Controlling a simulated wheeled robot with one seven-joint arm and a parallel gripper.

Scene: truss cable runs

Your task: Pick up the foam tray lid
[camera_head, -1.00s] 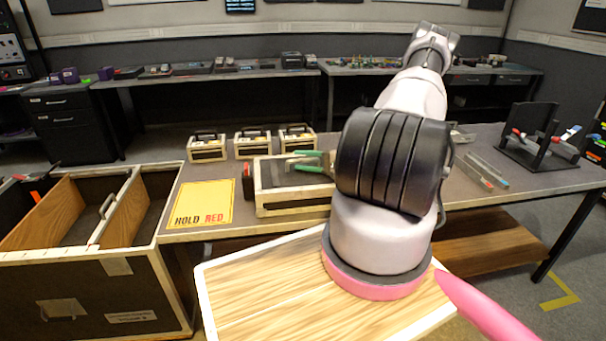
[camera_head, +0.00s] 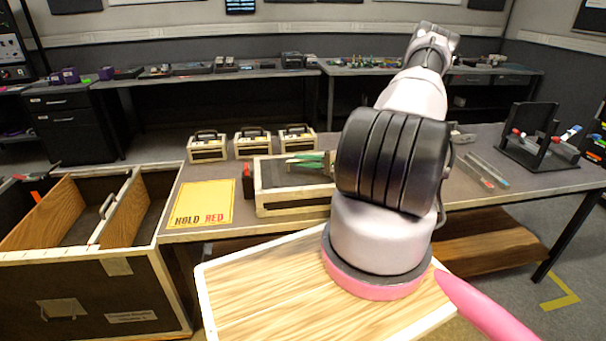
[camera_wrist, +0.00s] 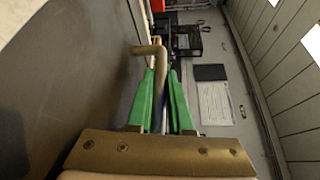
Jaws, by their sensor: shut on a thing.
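The foam tray lid (camera_head: 272,173) appears to be the dark panel on top of the pale-framed tray (camera_head: 290,207) at the front middle of the table. It lies flat, and my arm hides its right part. My gripper (camera_head: 307,160) reaches over it from the right, its green fingers close together. In the wrist view, my gripper (camera_wrist: 160,88) is shut on a bent brass-coloured handle (camera_wrist: 150,50), apparently the lid's. No gap under the lid can be made out.
A yellow "HOLD RED" sheet (camera_head: 203,204) lies left of the tray, with a small black-and-red item (camera_head: 248,182) between. Several small handled cases (camera_head: 252,143) stand behind. A black rack (camera_head: 535,132) stands at right. A divided crate (camera_head: 90,240) is at left.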

